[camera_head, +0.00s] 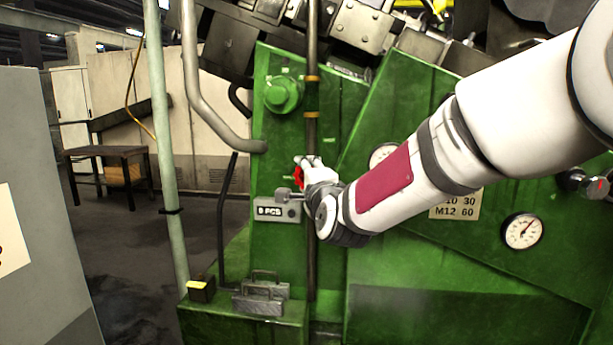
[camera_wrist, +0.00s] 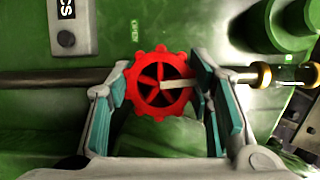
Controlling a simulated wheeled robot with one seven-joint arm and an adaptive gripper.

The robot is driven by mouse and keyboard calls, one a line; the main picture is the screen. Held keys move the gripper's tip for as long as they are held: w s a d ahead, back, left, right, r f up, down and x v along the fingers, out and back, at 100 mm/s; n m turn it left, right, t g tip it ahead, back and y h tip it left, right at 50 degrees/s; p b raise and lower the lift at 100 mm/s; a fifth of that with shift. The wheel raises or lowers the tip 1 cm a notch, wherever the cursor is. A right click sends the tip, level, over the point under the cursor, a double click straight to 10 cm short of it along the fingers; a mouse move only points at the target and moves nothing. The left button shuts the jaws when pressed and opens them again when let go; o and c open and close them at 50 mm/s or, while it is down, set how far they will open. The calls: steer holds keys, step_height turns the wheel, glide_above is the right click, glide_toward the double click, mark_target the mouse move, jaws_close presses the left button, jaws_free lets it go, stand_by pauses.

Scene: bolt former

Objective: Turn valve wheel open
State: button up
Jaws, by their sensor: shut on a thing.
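The red valve wheel (camera_wrist: 161,84) faces the wrist camera, with a scalloped rim and spokes. A pale bar shows across its hub toward the right. My gripper (camera_wrist: 160,95) has its two teal-padded fingers on either side of the wheel's rim, shut on it. In the head view only a sliver of the red wheel (camera_head: 299,176) shows, left of my gripper (camera_head: 305,172). The rest of the wheel is hidden there by my gripper and wrist.
A vertical pipe (camera_head: 312,130) runs up the green machine (camera_head: 400,290) by the wheel. A grey labelled box (camera_head: 278,210) sits just below left. A pressure gauge (camera_head: 523,231) is at right. A pale green post (camera_head: 160,120) stands at left.

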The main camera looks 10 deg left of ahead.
steer(key=n+g+h+p, duration=0.1)
steer(key=n+p, duration=0.1)
steer(key=n, duration=0.1)
steer(key=shift+r, duration=0.1)
steer(key=n+h+p, duration=0.2)
steer(key=n+p, duration=0.1)
steer(key=p, duration=0.4)
steer(key=n+g+h+p, duration=0.1)
steer(key=n+h+p, duration=0.1)
steer(key=n+p, duration=0.2)
steer(key=n+g+h+p, duration=0.1)
steer(key=n+p, duration=0.3)
steer(key=p, duration=0.5)
steer(key=shift+a+f+h+p, duration=0.1)
steer(key=shift+f+h+p, duration=0.15)
steer(key=shift+h, duration=0.55)
steer(key=shift+r+n+h+b, duration=0.1)
steer(key=shift+n+h+b, duration=0.55)
steer(key=shift+n, duration=0.85)
steer(key=shift+h, duration=0.35)
steer(key=o, duration=1.1)
steer(key=shift+o, duration=0.2)
